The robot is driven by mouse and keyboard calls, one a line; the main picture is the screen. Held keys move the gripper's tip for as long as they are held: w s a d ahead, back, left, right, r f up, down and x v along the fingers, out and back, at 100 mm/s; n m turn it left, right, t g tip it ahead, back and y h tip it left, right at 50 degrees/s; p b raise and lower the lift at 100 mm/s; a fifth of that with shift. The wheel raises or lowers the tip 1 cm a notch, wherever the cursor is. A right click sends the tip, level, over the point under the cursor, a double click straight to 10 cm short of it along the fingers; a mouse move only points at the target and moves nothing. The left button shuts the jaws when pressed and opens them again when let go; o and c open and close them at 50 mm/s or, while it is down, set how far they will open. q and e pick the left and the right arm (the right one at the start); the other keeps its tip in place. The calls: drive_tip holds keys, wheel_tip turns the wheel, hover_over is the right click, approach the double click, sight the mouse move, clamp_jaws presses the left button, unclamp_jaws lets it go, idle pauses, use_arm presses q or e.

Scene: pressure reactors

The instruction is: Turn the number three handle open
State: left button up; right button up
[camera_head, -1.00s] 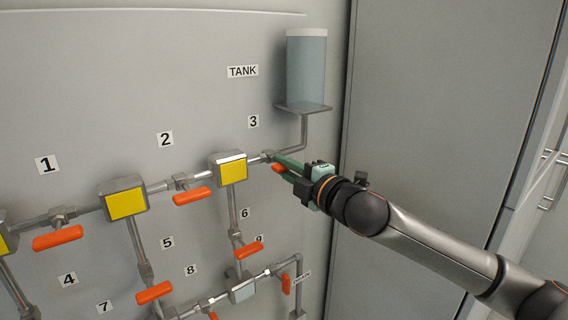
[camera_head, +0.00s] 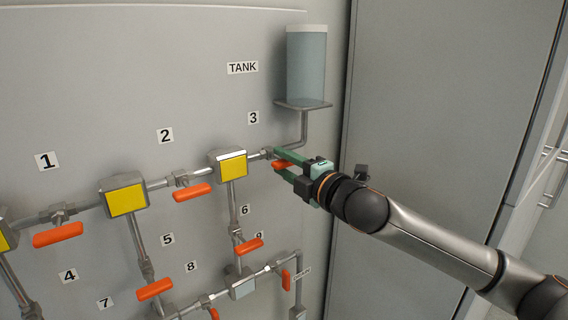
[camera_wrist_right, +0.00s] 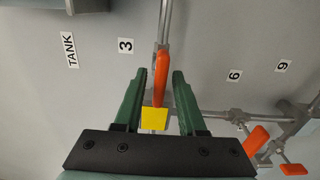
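The number three handle is an orange lever (camera_head: 281,164) on the pipe below the label 3 (camera_head: 253,118), right of the upper yellow-faced block. My right gripper (camera_head: 280,161) has green fingers, spread open, with one above and one below this handle. In the right wrist view, the orange handle (camera_wrist_right: 161,72) lies between the two open fingers (camera_wrist_right: 159,80). A gap shows on each side of it there, so the fingers do not appear to touch it. In the head view the fingers partly hide the handle. My left gripper is not in view.
The tank (camera_head: 306,66) stands on a bracket above the handle. A yellow-faced block (camera_head: 232,165) is just left of it. Other orange handles (camera_head: 192,192) sit on nearby pipes. A grey cabinet (camera_head: 440,110) fills the right side.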

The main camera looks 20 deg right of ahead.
drive_tip(key=shift+o, duration=0.3)
drive_tip(key=shift+s, duration=0.1)
drive_tip(key=b+v, duration=0.3)
drive_tip(key=v, duration=0.9)
drive_tip(key=shift+s, duration=0.15)
drive_tip(key=s+a+f+m+g, duration=0.15)
drive_tip(key=f+m, duration=0.25)
drive_tip(key=f, duration=0.6)
drive_tip(key=a+f+m+g, duration=0.1)
drive_tip(key=a+f+m, duration=0.2)
drive_tip(key=f, duration=0.7)
drive_tip(key=s+a+f+m+g, duration=0.15)
drive_tip(key=f+m, duration=0.25)
drive_tip(key=f, duration=0.5)
drive_tip(key=s+f+m+g+h, duration=0.3)
drive_tip(key=s+f+m, duration=0.6)
drive_tip(key=s+f, duration=1)
wheel_tip(320, 180, down, 3)
drive_tip(key=shift+d+f+g+h, duration=0.2)
drive_tip(key=shift+d+g+h, duration=0.1)
drive_tip(key=shift+d+h, duration=0.15)
